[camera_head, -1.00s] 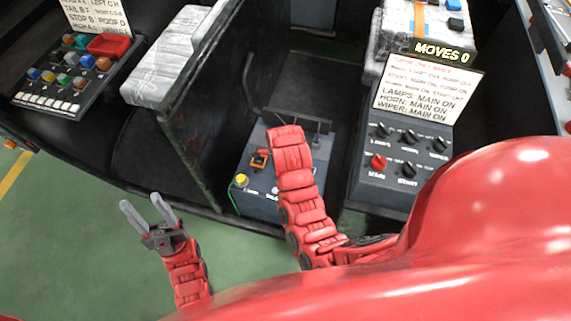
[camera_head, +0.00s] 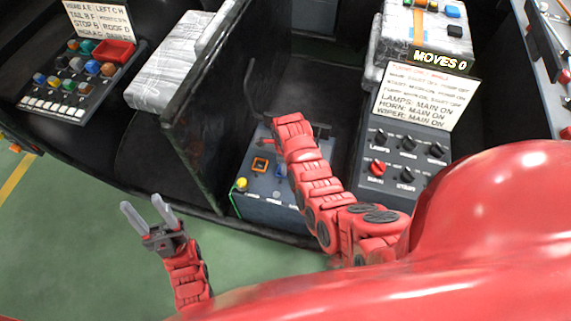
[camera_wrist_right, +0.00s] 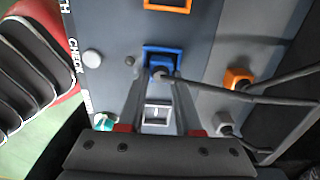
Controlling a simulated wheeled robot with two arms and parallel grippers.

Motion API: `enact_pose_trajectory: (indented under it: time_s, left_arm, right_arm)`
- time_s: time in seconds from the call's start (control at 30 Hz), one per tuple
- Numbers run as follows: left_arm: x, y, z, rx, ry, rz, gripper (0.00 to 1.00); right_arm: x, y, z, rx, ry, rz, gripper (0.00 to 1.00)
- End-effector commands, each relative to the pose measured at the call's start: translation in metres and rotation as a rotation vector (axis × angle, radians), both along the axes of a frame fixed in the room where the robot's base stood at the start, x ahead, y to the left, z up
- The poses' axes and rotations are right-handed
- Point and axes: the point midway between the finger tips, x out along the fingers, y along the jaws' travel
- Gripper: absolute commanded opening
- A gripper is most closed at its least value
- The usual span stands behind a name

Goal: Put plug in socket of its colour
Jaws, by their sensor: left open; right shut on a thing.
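In the right wrist view my right gripper (camera_wrist_right: 160,82) is shut on a blue plug (camera_wrist_right: 160,63) with a dark cable running off to the right. The plug is at the blue frame of a socket (camera_wrist_right: 163,48); I cannot tell how far in it sits. An orange square socket (camera_wrist_right: 168,4) is above and looks empty; it also shows in the head view (camera_head: 260,164). A white square socket (camera_wrist_right: 156,114) lies below, between the fingers. An orange plug (camera_wrist_right: 238,78) and a grey-white plug (camera_wrist_right: 224,124) stand to the right with cables. My left gripper (camera_head: 148,212) is open and empty over the floor.
The grey socket box (camera_head: 262,205) has a yellow button (camera_head: 241,184). A dark partition (camera_head: 215,110) stands on its left, a knob panel (camera_head: 395,170) on its right. A button panel (camera_head: 70,85) is far left. Green floor is clear around my left gripper.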

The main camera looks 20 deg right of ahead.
Motion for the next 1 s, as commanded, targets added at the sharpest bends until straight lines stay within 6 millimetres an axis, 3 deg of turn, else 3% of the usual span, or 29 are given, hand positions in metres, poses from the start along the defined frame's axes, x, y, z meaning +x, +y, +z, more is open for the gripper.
enact_pose_trajectory:
  time_s: [0.37,0.4,0.57,1.0]
  left_arm:
    - [-0.0001,0.0000,-0.0047,0.000,0.000,0.000,0.50]
    - [0.0000,0.0000,-0.0047,0.000,0.000,0.000,0.50]
    - [-0.0001,0.0001,-0.0033,0.000,0.000,0.000,0.50]
    - [0.0000,0.0000,-0.0012,0.000,0.000,0.000,0.50]
  right_arm:
    - [0.0007,-0.0002,-0.0055,0.000,-0.002,-0.001,0.00]
    - [0.0006,-0.0002,-0.0054,0.000,-0.002,-0.001,0.35]
    - [0.0005,-0.0003,-0.0042,0.000,-0.002,-0.001,0.64]
    - [0.0010,-0.0002,0.0030,0.000,-0.002,0.000,0.64]
